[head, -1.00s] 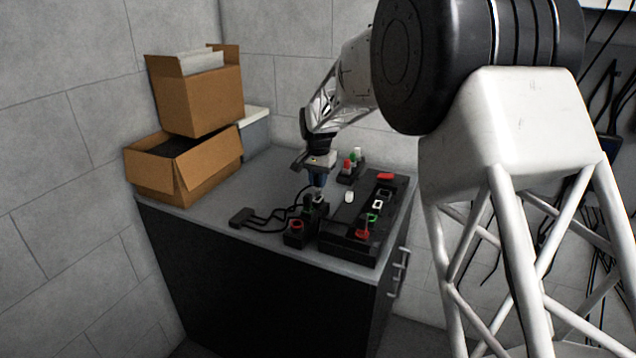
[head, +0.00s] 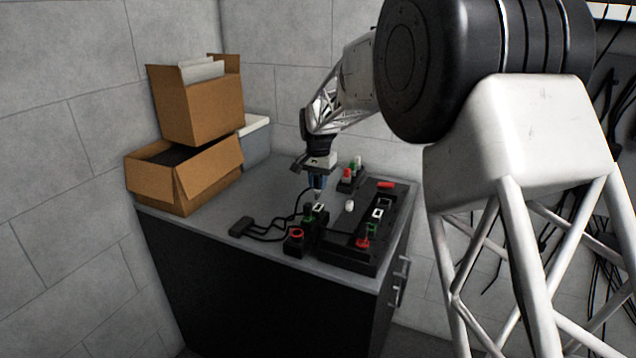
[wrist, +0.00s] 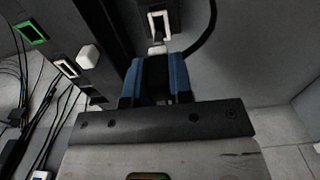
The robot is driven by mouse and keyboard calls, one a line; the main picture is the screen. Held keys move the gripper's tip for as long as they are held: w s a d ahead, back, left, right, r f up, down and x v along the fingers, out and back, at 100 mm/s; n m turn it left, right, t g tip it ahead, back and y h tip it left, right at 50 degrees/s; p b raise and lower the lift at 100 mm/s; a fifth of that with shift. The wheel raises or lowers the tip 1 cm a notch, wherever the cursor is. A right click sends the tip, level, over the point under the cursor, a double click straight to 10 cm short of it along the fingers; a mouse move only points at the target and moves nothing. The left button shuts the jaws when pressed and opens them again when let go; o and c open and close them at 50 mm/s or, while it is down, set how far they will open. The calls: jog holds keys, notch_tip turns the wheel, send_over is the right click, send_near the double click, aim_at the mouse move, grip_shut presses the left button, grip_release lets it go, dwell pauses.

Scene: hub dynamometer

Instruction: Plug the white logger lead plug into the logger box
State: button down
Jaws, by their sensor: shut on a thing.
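My gripper (head: 318,190) is shut on what looks like the white logger lead plug, mostly hidden between the blue fingers. A small pale tip (wrist: 157,48) shows past the fingers in the wrist view, and a black cable curves in beside it. The tip is just above a white-framed socket (head: 318,207) on a small dark block, probably the logger box (head: 309,236). A slight gap shows between them in the head view. The socket is also just ahead of the fingers in the wrist view (wrist: 153,24). The same block has red and green sockets.
A long black box (head: 345,262) with several coloured sockets stands right of the block. A small white piece (head: 349,205) is beside the gripper. Behind is a rack with red, green and white tops (head: 350,183). Cables lead to a dark connector (head: 241,227). Cardboard boxes (head: 205,108) stand left.

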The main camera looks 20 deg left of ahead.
jog(key=shift+d, duration=0.1)
jog(key=w+d, duration=0.1)
jog(key=d, duration=0.2)
jog(key=w+d+r, duration=0.1)
jog(key=d, duration=0.2)
jog(key=w+d, duration=0.1)
jog(key=d, duration=0.2)
jog(key=shift+w+r, duration=0.25)
jog(key=d+r, duration=0.2)
jog(key=d, duration=0.6)
jog(key=shift+w+d, duration=0.25)
jog(key=shift+d, duration=0.15)
jog(key=shift+f, duration=0.2)
jog(key=shift+f, duration=2.5)
jog(key=shift+f, duration=1.4)
jog(key=c, duration=0.9)
grip_release()
jog(key=shift+r, duration=0.1)
jog(key=shift+r, duration=3.8)
